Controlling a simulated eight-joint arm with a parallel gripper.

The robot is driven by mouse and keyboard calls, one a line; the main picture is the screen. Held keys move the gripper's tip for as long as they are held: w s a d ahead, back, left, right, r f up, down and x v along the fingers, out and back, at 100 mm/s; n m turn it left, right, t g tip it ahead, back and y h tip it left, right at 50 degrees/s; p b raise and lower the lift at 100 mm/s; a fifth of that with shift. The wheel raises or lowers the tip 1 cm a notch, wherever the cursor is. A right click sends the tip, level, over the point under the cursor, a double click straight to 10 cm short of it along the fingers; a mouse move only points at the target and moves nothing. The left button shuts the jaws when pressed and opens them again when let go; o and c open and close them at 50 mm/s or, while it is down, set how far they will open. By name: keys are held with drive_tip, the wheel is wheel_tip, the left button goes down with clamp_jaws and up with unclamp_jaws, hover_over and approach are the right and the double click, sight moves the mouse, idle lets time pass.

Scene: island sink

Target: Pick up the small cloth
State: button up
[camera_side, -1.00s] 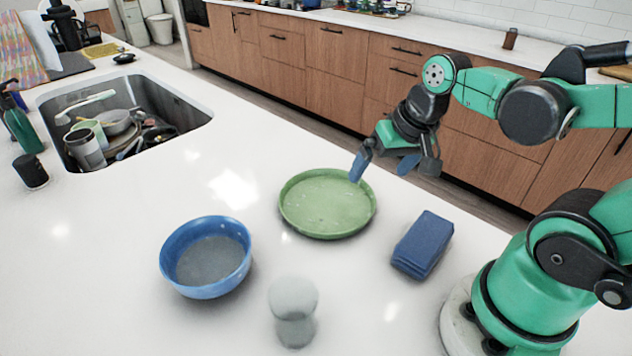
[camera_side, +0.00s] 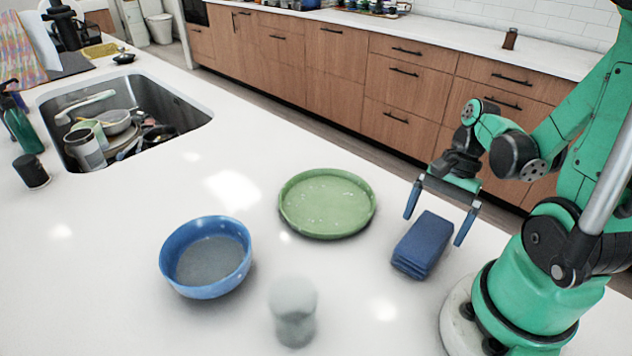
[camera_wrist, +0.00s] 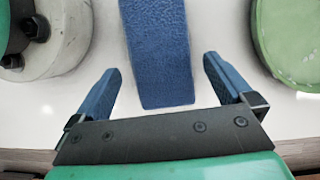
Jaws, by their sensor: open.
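The small cloth (camera_side: 423,243) is dark blue and folded into a thick rectangular block. It lies on the white counter between the green plate and my base. My gripper (camera_side: 438,228) is open and empty, just behind and above the cloth, with one blue finger toward each side of it. In the wrist view the cloth (camera_wrist: 157,50) runs down from the top edge, its near end between the lines of the two fingers. The fingertips (camera_wrist: 160,72) look apart from the cloth. How high they are above the counter is hard to tell.
A green plate (camera_side: 327,232) lies left of the cloth and shows in the wrist view (camera_wrist: 285,45). A blue bowl (camera_side: 206,285) and a pale rounded object (camera_side: 293,310) stand further front. The sink (camera_side: 180,105) with dishes is far left. The counter around the cloth is clear.

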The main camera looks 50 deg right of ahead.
sight(432, 229)
drive_tip(key=shift+a+f, duration=0.3)
drive_tip(key=shift+f, duration=0.3)
drive_tip(key=c, duration=1.1)
drive_tip(key=shift+r, duration=0.2)
wheel_tip(432, 229, up, 20)
drive_tip(key=shift+f, duration=0.2)
